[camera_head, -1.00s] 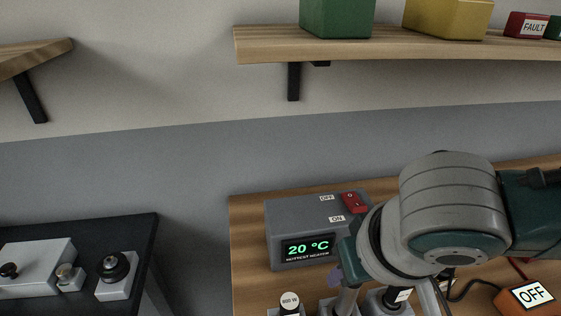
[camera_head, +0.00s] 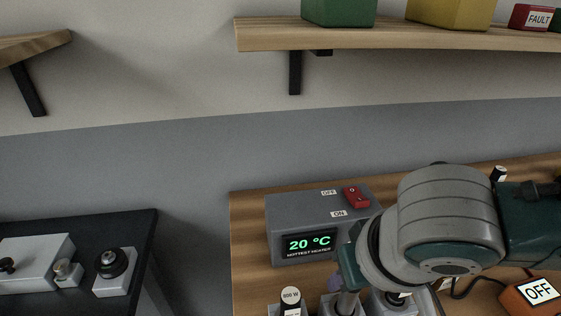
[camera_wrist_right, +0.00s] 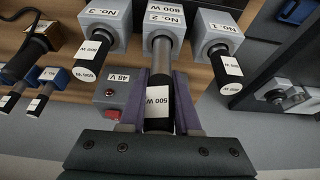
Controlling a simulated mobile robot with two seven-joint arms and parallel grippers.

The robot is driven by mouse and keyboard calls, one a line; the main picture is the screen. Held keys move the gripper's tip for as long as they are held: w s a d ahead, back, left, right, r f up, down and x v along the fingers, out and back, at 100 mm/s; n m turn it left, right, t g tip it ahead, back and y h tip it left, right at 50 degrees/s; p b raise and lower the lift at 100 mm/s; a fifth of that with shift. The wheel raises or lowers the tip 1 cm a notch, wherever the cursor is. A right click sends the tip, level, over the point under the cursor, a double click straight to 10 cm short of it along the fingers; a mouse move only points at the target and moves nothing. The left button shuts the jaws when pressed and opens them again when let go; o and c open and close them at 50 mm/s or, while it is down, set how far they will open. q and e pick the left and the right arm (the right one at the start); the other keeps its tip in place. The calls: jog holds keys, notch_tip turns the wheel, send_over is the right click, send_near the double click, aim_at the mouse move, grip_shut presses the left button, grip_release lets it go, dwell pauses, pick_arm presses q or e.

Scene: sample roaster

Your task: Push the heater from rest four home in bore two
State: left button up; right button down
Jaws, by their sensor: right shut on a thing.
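In the right wrist view my right gripper (camera_wrist_right: 158,92) is shut on the black handle of a heater (camera_wrist_right: 157,106) labelled 500 W. Its bare metal rod runs up to the block marked No. 2, 800 W (camera_wrist_right: 164,20) and lines up with the bore. A length of rod shows outside; how deep the tip sits is hidden. In the head view the right gripper (camera_head: 347,272) points down over the blocks in front of the display box, mostly hidden by the wrist. My left gripper is not in view.
Blocks No. 3 (camera_wrist_right: 104,22) and No. 1 (camera_wrist_right: 217,28) flank it, each with a black-handled heater. The grey display box (camera_head: 290,215) reads 20 °C and has a red switch (camera_head: 356,196). An orange OFF box (camera_head: 520,305) stands right. A shelf (camera_head: 400,38) hangs above.

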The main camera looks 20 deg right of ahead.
jog(key=shift+f+b, duration=1.1)
jog(key=shift+f, duration=0.65)
jog(key=shift+r, duration=0.1)
jog(key=shift+r+p, duration=0.75)
jog(key=shift+p, duration=0.15)
jog(key=shift+r+p, duration=2.15)
jog(key=shift+p, duration=0.3)
jog(key=shift+p, duration=0.6)
jog(key=shift+f, duration=0.2)
